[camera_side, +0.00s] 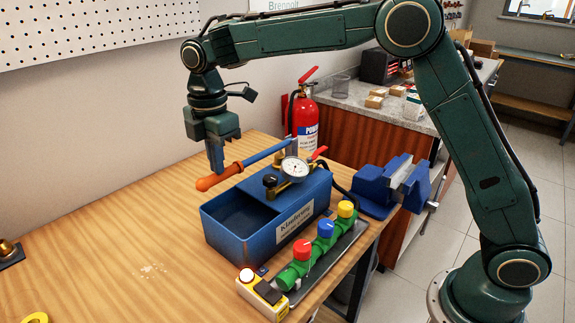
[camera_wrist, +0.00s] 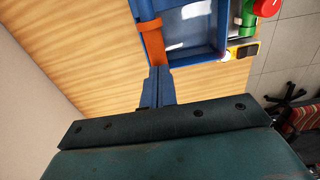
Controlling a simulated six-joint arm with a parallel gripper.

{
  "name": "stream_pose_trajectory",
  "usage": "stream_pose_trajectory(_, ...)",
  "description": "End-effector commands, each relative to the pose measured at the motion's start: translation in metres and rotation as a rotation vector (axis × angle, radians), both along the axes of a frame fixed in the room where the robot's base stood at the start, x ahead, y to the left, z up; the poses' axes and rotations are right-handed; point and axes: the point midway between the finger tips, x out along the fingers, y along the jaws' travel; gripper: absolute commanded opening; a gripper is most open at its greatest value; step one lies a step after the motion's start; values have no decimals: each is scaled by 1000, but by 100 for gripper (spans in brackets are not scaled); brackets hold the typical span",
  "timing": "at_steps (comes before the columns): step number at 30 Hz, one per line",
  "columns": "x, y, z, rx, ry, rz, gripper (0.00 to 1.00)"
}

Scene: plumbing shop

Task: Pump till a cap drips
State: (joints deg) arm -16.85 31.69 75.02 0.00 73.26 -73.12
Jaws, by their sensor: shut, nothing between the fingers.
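A blue test pump (camera_side: 240,238) with an open tank and a round dial gauge (camera_side: 294,168) stands on the wooden bench. Its blue lever (camera_side: 262,155) ends in an orange grip (camera_side: 220,177), which sticks out left past the tank. My gripper (camera_side: 216,168) points down, shut and empty, its tips at the orange grip. In the wrist view the shut fingers (camera_wrist: 158,72) meet the grip's near end; I cannot tell whether they touch. A green manifold carries a red cap (camera_side: 302,250), a blue cap (camera_side: 326,228) and a yellow cap (camera_side: 345,209). Drips are too small to tell.
The bench (camera_side: 120,235) left of the pump is mostly clear, with a small pale patch (camera_side: 152,270).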

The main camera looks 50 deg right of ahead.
Motion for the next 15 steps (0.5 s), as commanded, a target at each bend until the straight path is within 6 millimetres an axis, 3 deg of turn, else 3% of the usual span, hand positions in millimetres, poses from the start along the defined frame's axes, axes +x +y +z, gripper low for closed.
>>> stream_pose_trajectory(7,-1,4,-24,-1,3,2,0)
stream_pose_trajectory(15,0,2,-13,0,0,1,0)
